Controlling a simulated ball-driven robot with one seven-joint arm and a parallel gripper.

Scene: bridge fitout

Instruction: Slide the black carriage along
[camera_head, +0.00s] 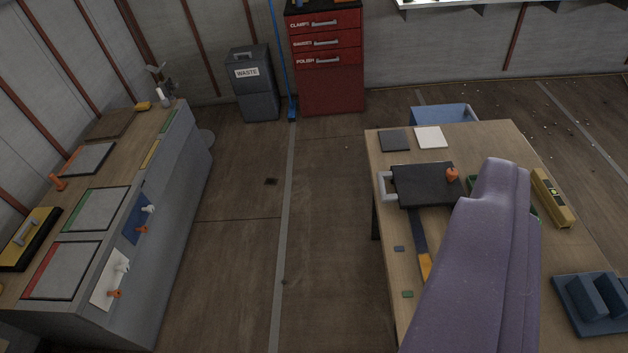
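A flat black block, which looks like the black carriage (420,188), sits on the wooden table (392,228) at the right. An orange knob (452,174) stands on its right part. A light grey bracket (386,188) is at its left side. A dark blue strip with an orange-yellow end (424,264) runs from under its near edge toward me. A large purple form, which looks like part of my arm, covers the table's near middle and hides what is behind it. My gripper's fingers do not show.
Dark grey and white squares lie at the table's far end. A yellow level (552,198) and a blue block holder (590,304) are at its right. A workbench (178,240) stands left. Open floor (270,230) lies between. A waste bin (254,88) and red drawers (328,70) stand behind.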

